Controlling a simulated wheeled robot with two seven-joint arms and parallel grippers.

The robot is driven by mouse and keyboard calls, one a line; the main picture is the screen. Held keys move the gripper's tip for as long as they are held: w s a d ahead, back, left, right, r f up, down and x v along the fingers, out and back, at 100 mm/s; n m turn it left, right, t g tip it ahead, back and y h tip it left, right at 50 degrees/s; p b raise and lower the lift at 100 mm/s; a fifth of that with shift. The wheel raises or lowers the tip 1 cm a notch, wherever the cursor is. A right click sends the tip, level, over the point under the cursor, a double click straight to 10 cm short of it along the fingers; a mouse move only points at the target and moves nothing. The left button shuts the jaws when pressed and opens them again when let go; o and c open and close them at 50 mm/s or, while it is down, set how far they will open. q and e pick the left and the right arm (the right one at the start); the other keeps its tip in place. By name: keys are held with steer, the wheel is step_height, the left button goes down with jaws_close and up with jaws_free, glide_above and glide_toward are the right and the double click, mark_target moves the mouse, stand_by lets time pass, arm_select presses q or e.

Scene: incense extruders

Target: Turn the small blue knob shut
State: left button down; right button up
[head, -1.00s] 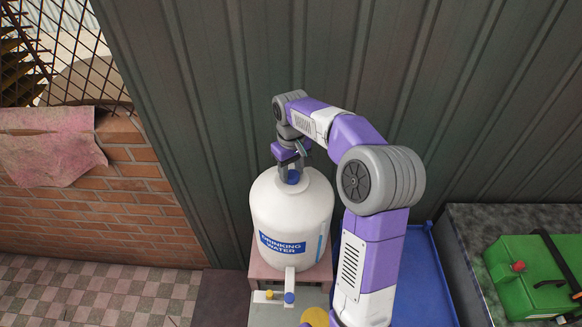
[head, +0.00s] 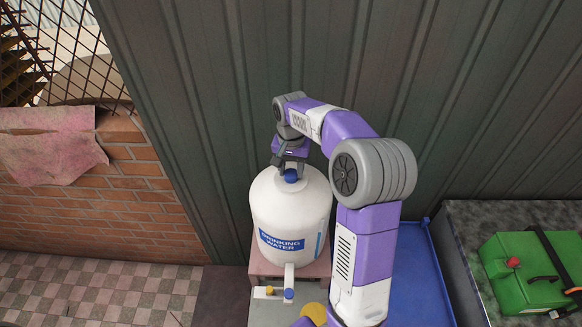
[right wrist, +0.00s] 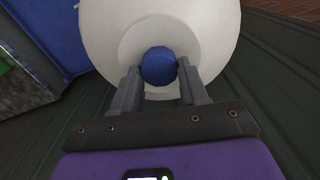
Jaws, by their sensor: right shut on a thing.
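The small blue knob (head: 291,176) sits on top of the white drinking water tank (head: 283,215). It shows as a round blue cap between the fingers in the right wrist view (right wrist: 159,66). My right gripper (head: 289,170) reaches down over the knob from above and is shut on it, one finger on each side. In the right wrist view my right gripper (right wrist: 159,82) has its fingertips close against the knob's sides. A blue tap handle (head: 289,295) sits low at the tank's front, below the label. My left gripper is out of the picture.
The tank stands on a pinkish stool (head: 318,268). A small yellow-handled tap piece (head: 268,291) is beside the blue handle. A blue tray (head: 418,280) and a green case (head: 530,272) are at the right. A corrugated wall (head: 440,110) rises close behind the tank.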

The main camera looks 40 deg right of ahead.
mark_target(291, 172)
steer(key=shift+m, duration=0.4)
steer(key=o, duration=1.1)
steer(key=shift+c, duration=0.2)
steer(key=shift+r, duration=0.1)
step_height(291, 172, up, 8)
steer(key=shift+f, duration=0.25)
